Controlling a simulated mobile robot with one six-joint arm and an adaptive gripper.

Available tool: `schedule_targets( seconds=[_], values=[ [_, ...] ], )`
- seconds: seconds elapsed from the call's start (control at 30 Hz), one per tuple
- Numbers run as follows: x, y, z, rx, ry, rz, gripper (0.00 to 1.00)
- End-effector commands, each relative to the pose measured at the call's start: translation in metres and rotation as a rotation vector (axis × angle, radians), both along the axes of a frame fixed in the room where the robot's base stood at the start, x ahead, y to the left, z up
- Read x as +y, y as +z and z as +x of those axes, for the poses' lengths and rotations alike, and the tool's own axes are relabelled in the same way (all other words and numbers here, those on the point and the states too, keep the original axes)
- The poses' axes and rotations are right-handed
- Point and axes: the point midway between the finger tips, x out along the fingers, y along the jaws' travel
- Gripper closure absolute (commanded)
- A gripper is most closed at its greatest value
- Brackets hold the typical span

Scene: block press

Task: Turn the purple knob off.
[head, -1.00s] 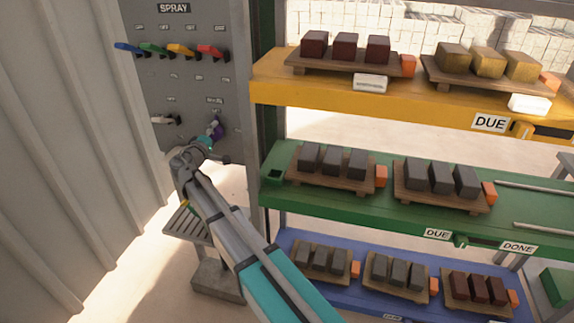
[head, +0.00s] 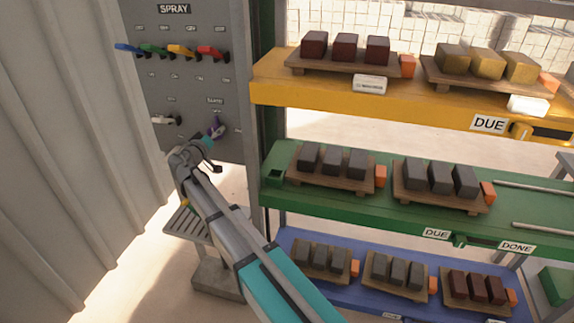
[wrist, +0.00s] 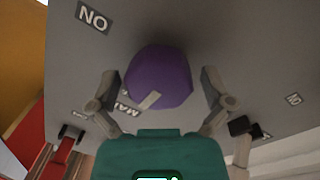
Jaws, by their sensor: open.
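The purple knob (wrist: 160,76) sits on the grey spray panel (wrist: 245,50). In the wrist view it lies between the two fingers of my open gripper (wrist: 158,85), with a gap on each side. A pale pointer mark (wrist: 150,100) shows on its lower edge, near a partly hidden label (wrist: 124,104). An upside-down ON label (wrist: 94,17) is at the upper left. In the head view my gripper (head: 213,134) is at the panel's lower right and partly covers the purple knob (head: 214,122).
A white lever (head: 166,120) is left of the knob. Blue, green, yellow and red levers (head: 180,50) line the upper panel. Yellow (head: 290,92), green (head: 330,200) and blue (head: 290,240) shelves with block trays stand close to the right. A corrugated wall (head: 70,150) is on the left.

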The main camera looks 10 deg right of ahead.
Motion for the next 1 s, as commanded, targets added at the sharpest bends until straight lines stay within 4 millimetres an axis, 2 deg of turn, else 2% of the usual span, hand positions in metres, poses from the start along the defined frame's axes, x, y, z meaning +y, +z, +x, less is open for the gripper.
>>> schedule_targets(
  seconds=[0.27, 1.0],
  values=[
    [0.0, 0.001, 0.0, -0.09, 0.0, 0.167, 0.0],
    [0.056, 0.0, -0.089, -0.089, 0.002, 0.168, 0.0]
  ],
)
